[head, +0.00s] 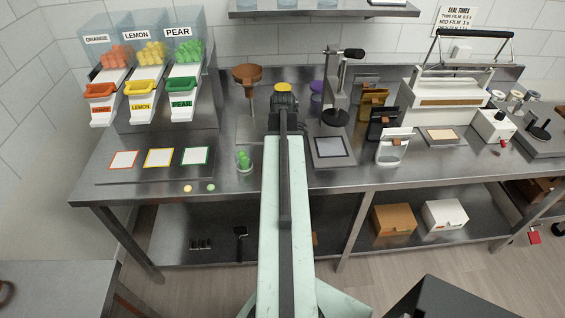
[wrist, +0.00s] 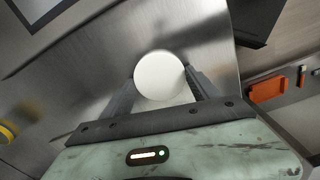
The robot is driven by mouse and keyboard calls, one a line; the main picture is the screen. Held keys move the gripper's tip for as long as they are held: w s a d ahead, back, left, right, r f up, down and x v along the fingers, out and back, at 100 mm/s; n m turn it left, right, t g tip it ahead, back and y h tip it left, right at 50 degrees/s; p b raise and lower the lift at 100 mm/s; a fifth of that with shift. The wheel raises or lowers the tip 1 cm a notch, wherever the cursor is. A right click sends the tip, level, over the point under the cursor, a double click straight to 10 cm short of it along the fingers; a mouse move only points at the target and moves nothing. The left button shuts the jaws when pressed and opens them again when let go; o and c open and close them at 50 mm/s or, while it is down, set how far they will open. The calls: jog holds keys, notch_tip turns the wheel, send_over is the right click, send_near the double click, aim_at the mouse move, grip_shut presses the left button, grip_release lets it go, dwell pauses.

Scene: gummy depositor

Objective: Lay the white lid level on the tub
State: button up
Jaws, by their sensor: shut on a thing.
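The white lid (wrist: 160,75) is a round disc between the two fingers of my gripper (wrist: 162,84) in the wrist view. My gripper is shut on it. In the head view my gripper (head: 284,104) is over the back half of the steel table, and my arm hides the lid. A clear tub (head: 244,160) with green gummies in it stands upright on the table, in front and left of my gripper. No lid shows on it. The tub does not show in the wrist view.
A funnel on a stand (head: 249,85) is left of my gripper. A purple-topped container (head: 317,91) and a press (head: 335,90) stand to its right.

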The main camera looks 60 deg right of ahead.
jog(key=shift+r, duration=0.1)
notch_tip(320, 180, up, 10)
jog(key=p, duration=1)
